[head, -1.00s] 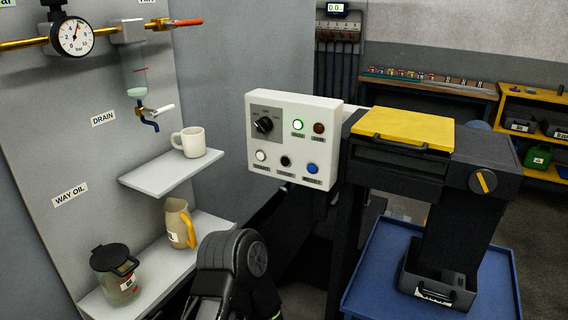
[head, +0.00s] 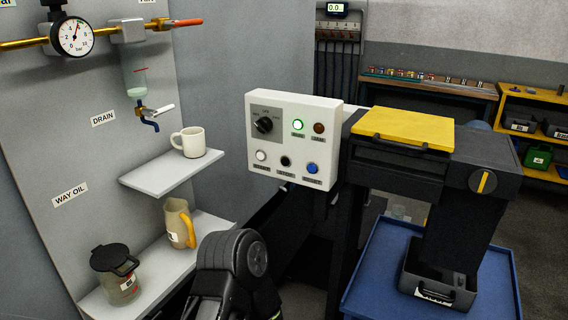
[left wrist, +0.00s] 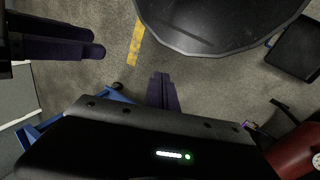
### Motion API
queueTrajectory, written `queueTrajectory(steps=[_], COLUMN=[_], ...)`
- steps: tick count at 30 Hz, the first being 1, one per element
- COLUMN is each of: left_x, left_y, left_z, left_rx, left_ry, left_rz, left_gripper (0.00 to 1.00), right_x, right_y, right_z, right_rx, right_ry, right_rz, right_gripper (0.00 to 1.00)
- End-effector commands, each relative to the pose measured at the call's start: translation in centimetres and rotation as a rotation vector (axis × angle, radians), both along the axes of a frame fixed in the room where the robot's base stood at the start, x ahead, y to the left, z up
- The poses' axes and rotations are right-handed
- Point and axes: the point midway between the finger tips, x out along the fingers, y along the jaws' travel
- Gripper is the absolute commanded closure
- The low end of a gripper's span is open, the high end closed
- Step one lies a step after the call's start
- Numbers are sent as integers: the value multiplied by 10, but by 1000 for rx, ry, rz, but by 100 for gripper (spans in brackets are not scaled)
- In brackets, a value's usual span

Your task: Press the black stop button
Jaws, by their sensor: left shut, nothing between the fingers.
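The black stop button (head: 286,161) is the middle one in the lower row of the white control panel (head: 330,118). It sits between a white button (head: 260,156) and a blue button (head: 312,168). Nothing covers it in the head view. My left gripper (left wrist: 162,90) shows in the left wrist view, with its dark fingers together and empty above the floor. The panel is not in that view. In the head view a dark link of my arm shows low in the middle, below the panel and apart from it.
The panel also has a black knob (head: 264,125), a lit green lamp (head: 298,124) and a dim reddish lamp (head: 319,128). Shelves at left hold a white mug (head: 193,142), a jug (head: 179,222) and a lidded pot (head: 115,275). A yellow-topped machine (head: 405,127) stands at right.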

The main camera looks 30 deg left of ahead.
Motion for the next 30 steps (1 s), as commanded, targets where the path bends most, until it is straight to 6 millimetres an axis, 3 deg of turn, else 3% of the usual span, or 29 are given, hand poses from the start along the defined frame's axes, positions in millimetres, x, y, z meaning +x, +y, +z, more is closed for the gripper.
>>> queueTrajectory(steps=[7, 11, 14, 19, 24, 30], left_x=[3, 22, 48, 109, 170, 227], left_y=[8, 23, 38, 76, 128, 195], left_z=[-2, 2, 8, 28, 58, 107], left_rx=[1, 4, 6, 18, 37, 58], left_ry=[3, -27, -74, -185, -292, -396], left_rz=[31, 93, 152, 271, 397, 532], left_gripper=[100, 100, 100, 100, 100, 100], right_x=[0, 0, 0, 0, 0, 0], right_y=[0, 0, 0, 0, 0, 0], right_z=[-1, -4, -5, -8, -12, -15], right_rx=[0, 0, 0, 0, 0, 0], right_ry=[0, 0, 0, 0, 0, 0], right_rz=[0, 0, 0, 0, 0, 0], right_gripper=[64, 64, 64, 64, 64, 64])
